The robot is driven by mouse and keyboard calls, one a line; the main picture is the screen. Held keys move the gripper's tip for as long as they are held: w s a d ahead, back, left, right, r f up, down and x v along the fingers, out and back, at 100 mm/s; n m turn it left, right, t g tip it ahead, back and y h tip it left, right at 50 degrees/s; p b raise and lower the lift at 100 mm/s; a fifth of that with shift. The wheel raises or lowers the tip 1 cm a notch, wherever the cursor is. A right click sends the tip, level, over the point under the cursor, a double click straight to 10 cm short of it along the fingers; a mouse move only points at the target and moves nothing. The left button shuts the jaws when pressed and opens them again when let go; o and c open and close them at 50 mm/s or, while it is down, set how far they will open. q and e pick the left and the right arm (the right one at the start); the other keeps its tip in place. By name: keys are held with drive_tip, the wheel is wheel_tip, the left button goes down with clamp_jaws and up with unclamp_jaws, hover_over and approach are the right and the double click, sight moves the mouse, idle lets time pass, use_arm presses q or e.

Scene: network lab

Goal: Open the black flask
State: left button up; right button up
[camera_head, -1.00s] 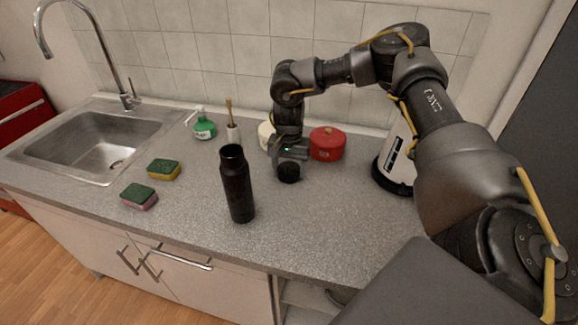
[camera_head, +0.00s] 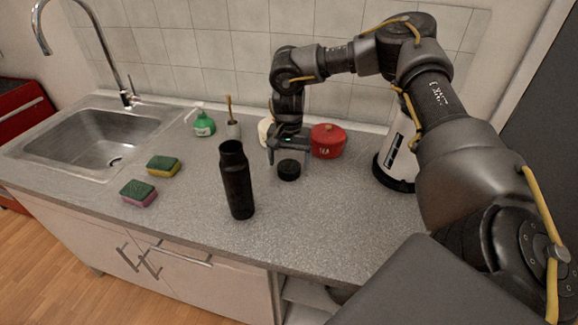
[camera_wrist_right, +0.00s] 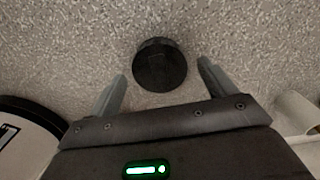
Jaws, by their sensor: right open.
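The black flask (camera_head: 238,182) stands upright on the counter with its top open. Its round black lid (camera_head: 289,170) lies on the counter to the right of and behind the flask, apart from it. My right gripper (camera_head: 287,156) is just above and behind the lid, pointing down, open and empty. In the right wrist view, the lid (camera_wrist_right: 160,65) lies ahead of and between the two spread fingers (camera_wrist_right: 160,85), touching neither. My left gripper is not in view.
A red tea tin (camera_head: 328,142) stands close to the right gripper, with a black-and-white appliance (camera_head: 398,160) further right. Two sponges (camera_head: 139,193), a green spray bottle (camera_head: 204,125) and a sink (camera_head: 90,140) are at left. The front right counter is clear.

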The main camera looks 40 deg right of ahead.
sight(289, 166)
wheel_tip(289, 166, up, 10)
idle(0.3)
drive_tip(key=shift+r, duration=0.1)
